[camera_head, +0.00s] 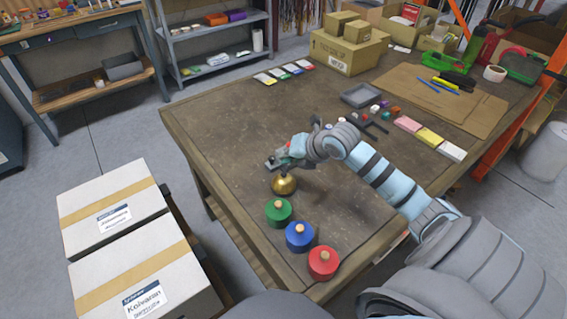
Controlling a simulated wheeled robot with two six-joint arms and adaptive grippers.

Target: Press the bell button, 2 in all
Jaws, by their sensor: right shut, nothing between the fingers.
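A gold-coloured bell (284,185) stands on the brown table near its left edge. My right gripper (274,163) is shut and empty, just behind and above the bell in the picture. Its arm comes in from the lower right. I cannot tell whether the fingers touch the bell, and the bell's top is partly hidden behind the gripper. My left gripper is out of view.
Green (278,212), blue (299,237) and red (323,263) round pots with wooden knobs stand in a row in front of the bell. Small blocks and a grey tray (361,96) lie behind my arm. The table (225,130) is clear at its left.

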